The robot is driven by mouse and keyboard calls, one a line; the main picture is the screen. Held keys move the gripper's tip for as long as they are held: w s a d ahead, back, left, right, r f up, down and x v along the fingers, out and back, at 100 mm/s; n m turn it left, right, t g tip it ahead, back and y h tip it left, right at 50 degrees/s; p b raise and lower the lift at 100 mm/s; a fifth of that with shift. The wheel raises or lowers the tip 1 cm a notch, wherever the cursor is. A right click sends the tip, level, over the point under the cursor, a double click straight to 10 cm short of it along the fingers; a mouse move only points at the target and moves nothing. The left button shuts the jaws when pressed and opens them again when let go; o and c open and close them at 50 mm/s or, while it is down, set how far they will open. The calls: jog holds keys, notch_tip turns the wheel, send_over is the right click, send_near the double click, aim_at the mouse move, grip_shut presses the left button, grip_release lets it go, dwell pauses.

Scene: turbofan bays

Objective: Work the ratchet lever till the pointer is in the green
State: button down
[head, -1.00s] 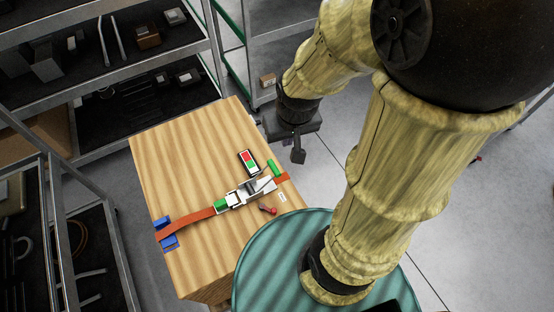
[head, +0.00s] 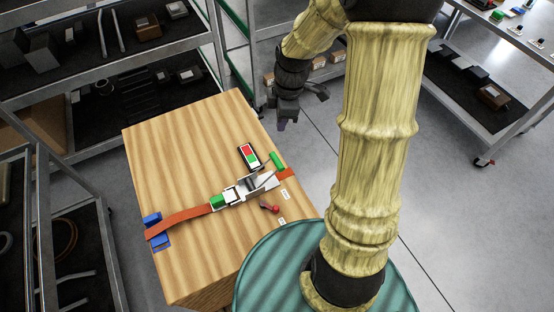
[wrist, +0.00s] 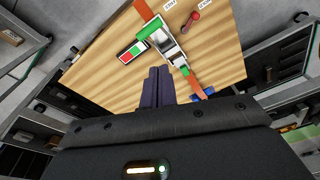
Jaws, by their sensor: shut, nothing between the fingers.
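The ratchet (head: 246,189) is a metal buckle on an orange strap (head: 185,219) that runs over a wooden crate (head: 190,150). Its lever ends in a green handle (head: 277,161); the handle also shows in the wrist view (wrist: 149,27). A red and green gauge (head: 249,156) lies beside the ratchet; it also shows in the wrist view (wrist: 132,52). Its pointer is too small to make out. My gripper (head: 282,125) hangs beyond the crate's right edge, apart from the lever. In the wrist view its fingers (wrist: 158,72) are together and empty.
A small red-knobbed lever (head: 269,208) sits on the crate near small white labels (head: 285,194). A blue bracket (head: 157,232) holds the strap's left end. Shelving racks (head: 120,80) stand behind and left. Open floor lies right of the crate.

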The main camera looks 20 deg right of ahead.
jog(key=w+f+n, duration=0.1)
jog(key=w+f+n+b, duration=0.1)
jog(key=n, duration=0.1)
jog(key=f+n+y+b, duration=0.1)
jog(key=f, duration=0.1)
jog(key=shift+w+d, duration=0.35)
jog(key=shift+w, duration=0.05)
jog(key=p, duration=0.1)
send_near(275, 159)
jog(key=x, duration=0.5)
jog(key=shift+a+f, duration=0.25)
jog(key=shift+d+f, duration=0.1)
jog(key=shift+f, duration=0.4)
jog(key=shift+f, duration=0.15)
